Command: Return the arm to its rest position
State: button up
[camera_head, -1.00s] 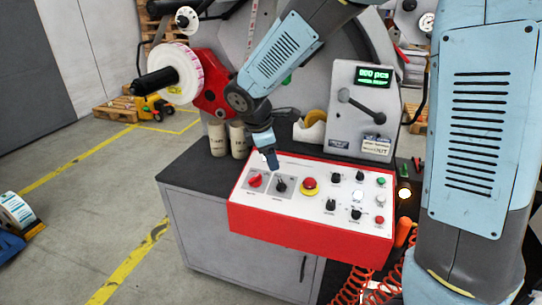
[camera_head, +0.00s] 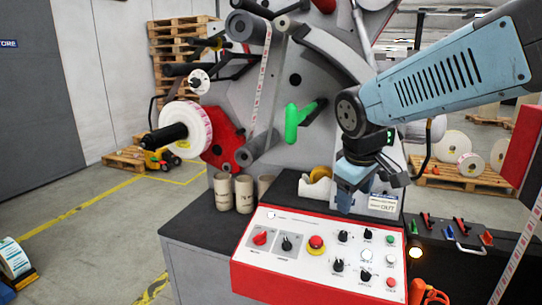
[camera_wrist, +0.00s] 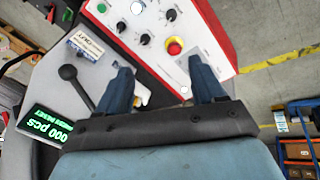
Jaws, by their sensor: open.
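My gripper (camera_head: 352,200) hangs from my light-blue arm, above the back right part of the red and white control panel (camera_head: 300,221). It is empty and clear of the panel. In the wrist view my gripper (camera_wrist: 160,88) shows two dark blue fingers spread apart with nothing between them. The panel shows there too (camera_wrist: 204,25), with its knobs and red emergency stop button (camera_wrist: 174,46).
The label rewinder has a white and pink roll (camera_head: 185,129) at left and a green handle (camera_head: 291,124) in the middle. Cardboard cores (camera_head: 244,192) stand behind the panel. Floor at left is open.

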jog(key=s+d+r+m, duration=0.1)
jog(key=s+d+m, duration=0.1)
jog(key=s+m, duration=0.2)
jog(key=s+d+r+m+t+y, duration=0.1)
jog(key=s+d+m, duration=0.2)
jog(key=s, duration=0.3)
jog(key=shift+s+d+r+m+t, duration=0.15)
jog(key=shift+d+m+t, duration=0.15)
jog(key=shift+m, duration=0.1)
jog(key=shift+c, duration=0.5)
dwell(0.9)
